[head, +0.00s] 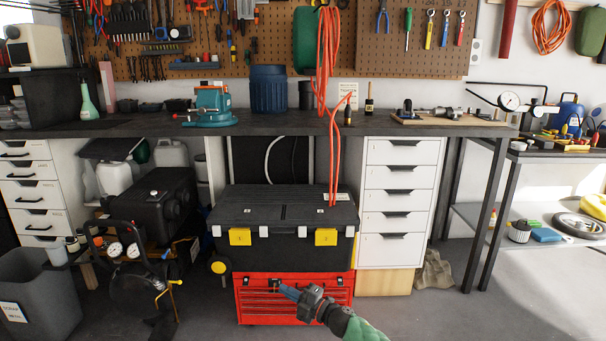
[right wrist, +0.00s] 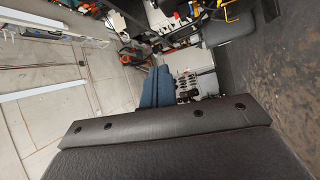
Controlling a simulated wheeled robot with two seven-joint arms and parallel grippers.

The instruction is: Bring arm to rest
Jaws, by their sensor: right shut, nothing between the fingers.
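My right gripper (head: 284,289) is in the lower middle of the head view, on my green and grey arm that comes in from the bottom right. Its blue fingers are together with nothing between them. In the right wrist view the blue fingers (right wrist: 157,87) show close together past a dark housing. In the head view the gripper appears in front of the red tool chest (head: 252,302); how far apart they are I cannot tell. My left gripper is not in view.
A black toolbox (head: 282,214) with yellow latches sits on the red chest under the workbench (head: 290,127). An orange cord (head: 327,60) hangs down to the toolbox. A compressor (head: 133,285) and grey bin (head: 40,300) stand at left. Floor at the lower right (head: 440,315) is clear.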

